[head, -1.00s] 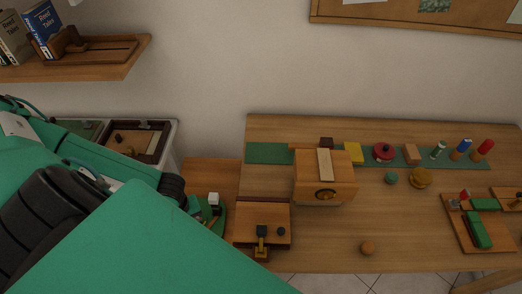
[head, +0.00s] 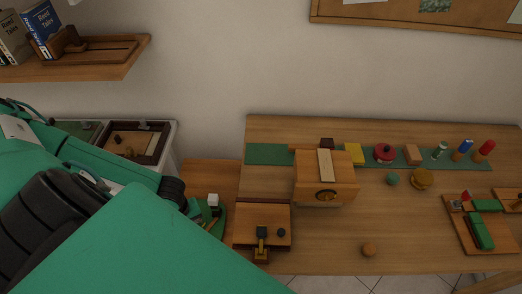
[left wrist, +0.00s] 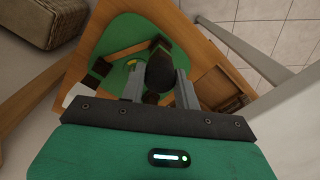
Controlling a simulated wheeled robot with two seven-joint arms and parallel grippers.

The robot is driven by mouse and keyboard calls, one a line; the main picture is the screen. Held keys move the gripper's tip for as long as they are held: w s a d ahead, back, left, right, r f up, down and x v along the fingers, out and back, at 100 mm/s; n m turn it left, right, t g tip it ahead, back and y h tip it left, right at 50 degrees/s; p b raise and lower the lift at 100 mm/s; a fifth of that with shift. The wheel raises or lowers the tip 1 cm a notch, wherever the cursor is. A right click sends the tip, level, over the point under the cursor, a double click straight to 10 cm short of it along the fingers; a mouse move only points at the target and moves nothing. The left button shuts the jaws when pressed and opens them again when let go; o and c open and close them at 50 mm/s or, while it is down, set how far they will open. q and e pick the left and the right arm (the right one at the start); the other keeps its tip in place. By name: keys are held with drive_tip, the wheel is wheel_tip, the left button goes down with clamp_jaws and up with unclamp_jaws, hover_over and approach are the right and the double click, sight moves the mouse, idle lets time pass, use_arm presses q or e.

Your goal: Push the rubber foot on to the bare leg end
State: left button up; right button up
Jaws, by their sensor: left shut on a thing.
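In the left wrist view my left gripper (left wrist: 160,88) is shut on a dark rounded piece, the rubber foot (left wrist: 160,68). Below it lies a green stool seat (left wrist: 122,36), with wooden legs (left wrist: 128,51) and dark ends around it. The foot and fingers cover part of the seat, so I cannot tell whether the foot touches a leg end, and I cannot make out the bare end. In the head view the green seat (head: 219,224) shows only partly beside my arm, with a white block (head: 213,199) at it. My right gripper is in neither view.
The seat lies on a wooden surface at the bench's left. A wooden board with a dark knob (head: 281,232) and a wooden box (head: 340,187) stand to its right. A wicker basket (left wrist: 48,20) shows in the left wrist view. The front middle of the bench is mostly clear.

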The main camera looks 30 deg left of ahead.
use_arm(q)
drive_tip(key=shift+f, duration=0.1)
drive_tip(key=o, duration=1)
drive_tip(key=shift+o, duration=0.2)
